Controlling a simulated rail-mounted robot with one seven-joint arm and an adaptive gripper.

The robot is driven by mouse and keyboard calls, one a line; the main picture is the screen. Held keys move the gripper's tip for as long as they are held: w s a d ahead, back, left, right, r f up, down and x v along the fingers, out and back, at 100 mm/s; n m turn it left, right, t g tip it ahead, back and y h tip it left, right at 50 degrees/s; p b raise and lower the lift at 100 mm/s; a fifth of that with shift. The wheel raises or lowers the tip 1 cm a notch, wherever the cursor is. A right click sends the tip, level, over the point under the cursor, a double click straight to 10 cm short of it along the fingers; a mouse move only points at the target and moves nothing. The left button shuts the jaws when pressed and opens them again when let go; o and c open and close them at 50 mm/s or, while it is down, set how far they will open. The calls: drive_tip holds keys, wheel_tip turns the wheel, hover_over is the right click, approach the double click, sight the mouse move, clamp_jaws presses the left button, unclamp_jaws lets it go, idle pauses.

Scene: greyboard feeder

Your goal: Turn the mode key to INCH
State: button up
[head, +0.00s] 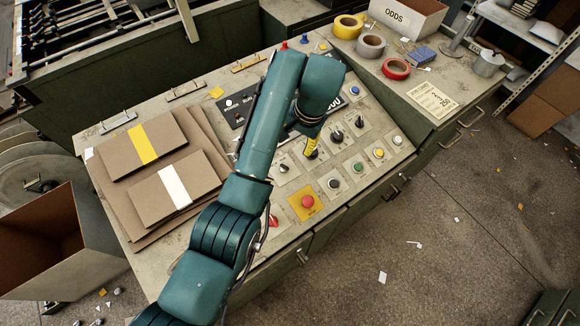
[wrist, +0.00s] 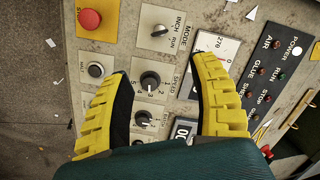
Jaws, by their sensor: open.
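The mode key (wrist: 160,31) is a small silver key switch on a pale plate marked MODE, INCH and RUN in the wrist view. Its exact pointing is too small to tell. In the head view the mode key (head: 284,168) sits left of my gripper (head: 312,148), beside my forearm. In the wrist view my gripper (wrist: 163,66) is open and empty, its yellow fingers spread wide. The black SPEED knob (wrist: 150,80) shows between the fingers. The mode key lies just beyond the fingertips, apart from them.
A lamp panel (wrist: 275,75) lies right in the wrist view. Cardboard stacks (head: 150,150) cover the panel's left side. Tape rolls (head: 371,45) lie at the back right.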

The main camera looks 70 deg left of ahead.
sight(285, 166)
drive_tip(key=b+x, duration=0.5)
drive_tip(key=x, duration=1.1)
drive_tip(key=shift+d, duration=0.1)
drive_tip(key=shift+r, duration=0.1)
drive_tip(key=shift+c, duration=0.3)
